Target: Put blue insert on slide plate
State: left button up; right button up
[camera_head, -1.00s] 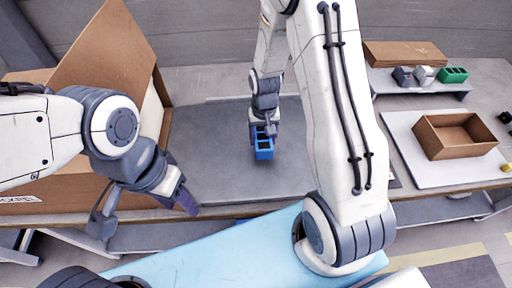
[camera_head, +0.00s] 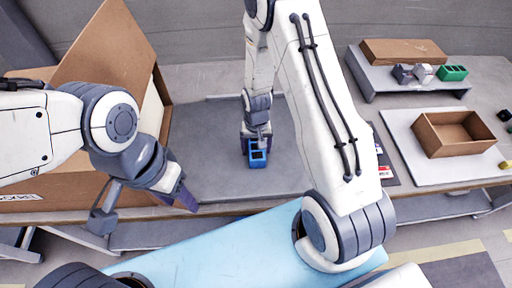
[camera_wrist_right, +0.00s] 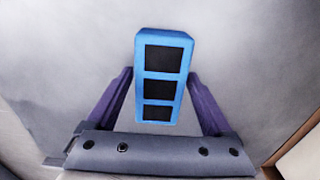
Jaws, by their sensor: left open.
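The blue insert (camera_head: 257,159) is a small block with several dark open compartments in a row. It is over the grey slide plate (camera_head: 215,180) in the middle of the table; I cannot tell whether it touches the plate. My right gripper (camera_head: 256,147) points down at it. In the right wrist view the insert (camera_wrist_right: 162,79) sits between the two purple fingers (camera_wrist_right: 160,85), whose tips meet its sides. The gripper looks shut on it. My left gripper (camera_head: 150,212) is open and empty at the left, near the table's front edge.
A large open cardboard box (camera_head: 95,180) stands left of the plate. At the right are a raised grey shelf (camera_head: 385,84) with a green insert (camera_head: 453,73) and grey parts (camera_head: 413,73), and a small cardboard box (camera_head: 450,135) on a white board (camera_head: 405,125). The plate around the insert is clear.

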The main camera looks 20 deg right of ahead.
aim_at(256, 147)
jog(key=shift+r, duration=0.1)
notch_tip(256, 147, up, 12)
jog(key=s+a+r+n, duration=0.4)
jog(key=s+a+r, duration=0.25)
jog(key=a, duration=0.25)
jog(key=s+a+r+n, duration=0.2)
jog(key=s+r+n, duration=0.1)
jog(key=s, duration=0.4)
jog(key=s+a+r+n+y, duration=0.1)
jog(key=s+a+r+n, duration=0.1)
jog(key=s, duration=0.6)
jog(key=shift+a+r+n+b, duration=0.3)
jog(key=shift+r+n, duration=0.25)
jog(key=shift+n, duration=0.25)
